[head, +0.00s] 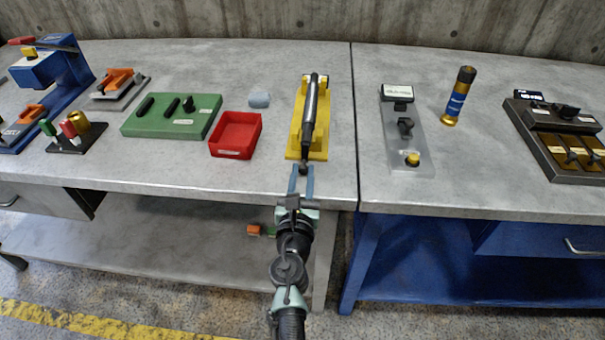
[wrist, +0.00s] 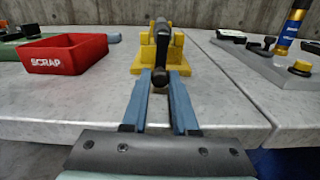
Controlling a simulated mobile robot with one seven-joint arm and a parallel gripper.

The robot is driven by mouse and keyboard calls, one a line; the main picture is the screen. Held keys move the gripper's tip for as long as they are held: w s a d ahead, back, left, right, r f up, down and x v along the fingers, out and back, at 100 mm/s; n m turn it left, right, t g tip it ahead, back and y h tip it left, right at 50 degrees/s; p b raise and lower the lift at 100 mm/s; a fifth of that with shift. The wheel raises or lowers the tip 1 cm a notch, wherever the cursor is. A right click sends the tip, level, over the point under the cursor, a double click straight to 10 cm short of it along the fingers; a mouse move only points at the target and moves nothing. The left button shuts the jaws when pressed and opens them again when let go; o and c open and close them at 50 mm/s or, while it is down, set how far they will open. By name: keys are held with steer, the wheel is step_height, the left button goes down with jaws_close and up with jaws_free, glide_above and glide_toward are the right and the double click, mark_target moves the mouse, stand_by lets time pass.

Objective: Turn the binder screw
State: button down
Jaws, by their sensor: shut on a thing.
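The binder screw (head: 310,112) is a long black rod lying lengthwise in a yellow cradle (head: 294,140) near the front of the left table. Its near end is a dark rounded knob, which shows in the wrist view (wrist: 160,77). My gripper (head: 302,172) has two blue fingers and comes in from the front edge. In the wrist view my gripper (wrist: 162,78) has one finger on each side of the knob and is shut on it. The far part of the rod is foreshortened in the wrist view.
A red SCRAP tray (head: 235,134) stands left of the cradle, with a grey-blue lump (head: 259,99) behind it. A green block with black pegs (head: 172,117) is farther left. A grey switch panel (head: 405,135) and blue-gold cylinder (head: 458,96) stand right, past the table seam.

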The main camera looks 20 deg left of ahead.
steer(key=shift+a+m, duration=0.15)
steer(key=shift+m, duration=0.15)
